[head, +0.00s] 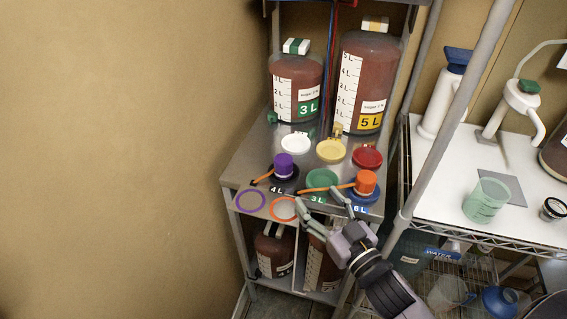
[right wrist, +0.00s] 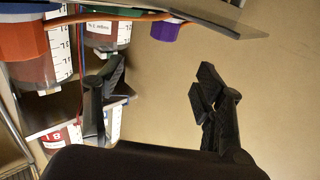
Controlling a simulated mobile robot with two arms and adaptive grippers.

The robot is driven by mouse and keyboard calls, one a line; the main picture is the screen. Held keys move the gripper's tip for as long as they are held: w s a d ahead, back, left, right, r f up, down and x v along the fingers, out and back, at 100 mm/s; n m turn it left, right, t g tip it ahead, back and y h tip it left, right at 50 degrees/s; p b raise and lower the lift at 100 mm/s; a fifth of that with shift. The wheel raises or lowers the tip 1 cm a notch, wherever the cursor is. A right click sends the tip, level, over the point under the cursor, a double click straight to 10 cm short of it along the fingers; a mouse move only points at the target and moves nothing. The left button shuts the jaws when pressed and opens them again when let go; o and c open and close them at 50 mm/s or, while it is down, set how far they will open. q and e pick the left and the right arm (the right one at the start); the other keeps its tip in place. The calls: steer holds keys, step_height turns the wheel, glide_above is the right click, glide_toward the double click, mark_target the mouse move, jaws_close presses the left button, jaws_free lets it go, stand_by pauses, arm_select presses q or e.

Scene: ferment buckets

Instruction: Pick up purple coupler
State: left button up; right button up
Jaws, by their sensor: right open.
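The purple coupler (head: 284,166) stands upright on the metal shelf top (head: 245,172), on a dark lid marked 4 L, with an orange strap at its base. It also shows in the right wrist view (right wrist: 165,30), which looks upside down, near the picture's top and beyond the fingertips. My right gripper (head: 322,203) is open at the shelf's front edge, right of and nearer than the purple coupler. In the right wrist view its two fingers (right wrist: 162,85) are spread with nothing between them. My left gripper is not in view.
An orange coupler (head: 366,184) stands close to my right gripper, on the blue 6 L lid. White (head: 296,143), yellow (head: 331,151) and red (head: 367,157) caps lie behind. Purple (head: 250,201) and orange (head: 284,209) rings are at the front edge. The 3 L (head: 283,62) and 5 L (head: 375,60) buckets stand at the back.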

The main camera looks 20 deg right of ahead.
steer(key=p, duration=0.1)
glide_toward(288, 165)
steer(key=w, duration=0.3)
steer(key=shift+w+a, duration=0.2)
steer(key=shift+a, duration=0.15)
steer(key=shift+w+f+p, duration=0.1)
steer(key=shift+w+p, duration=0.25)
steer(key=shift+w, duration=0.5)
steer(key=w, duration=0.2)
steer(key=w+a+p, duration=0.1)
steer(key=w, duration=0.1)
steer(key=shift+w, duration=0.1)
steer(key=shift+w+a, duration=0.1)
steer(key=shift+w, duration=0.3)
steer(key=shift+s, duration=0.1)
